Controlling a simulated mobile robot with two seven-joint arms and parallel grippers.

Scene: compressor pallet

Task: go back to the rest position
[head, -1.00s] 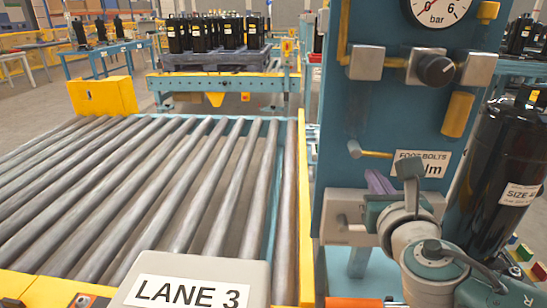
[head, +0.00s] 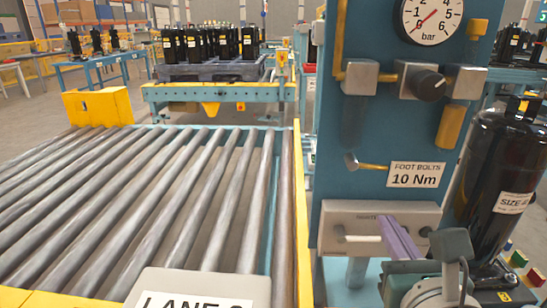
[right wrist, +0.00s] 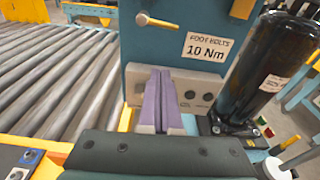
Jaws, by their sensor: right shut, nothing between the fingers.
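My right gripper (head: 396,236) shows at the lower right of the head view, its purple fingers in front of the grey plate on the blue panel. In the right wrist view its two fingers (right wrist: 160,82) stand side by side, shut with nothing between them. The wrist and part of the arm show at the bottom right of the head view. My left gripper is not in view.
The blue panel (head: 400,135) carries a pressure gauge (head: 431,18) and a "FOOT BOLTS 10 Nm" label (head: 417,175). A black compressor (head: 497,165) stands close on the right. A roller conveyor (head: 150,200) fills the left. A loaded pallet (head: 205,70) stands behind.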

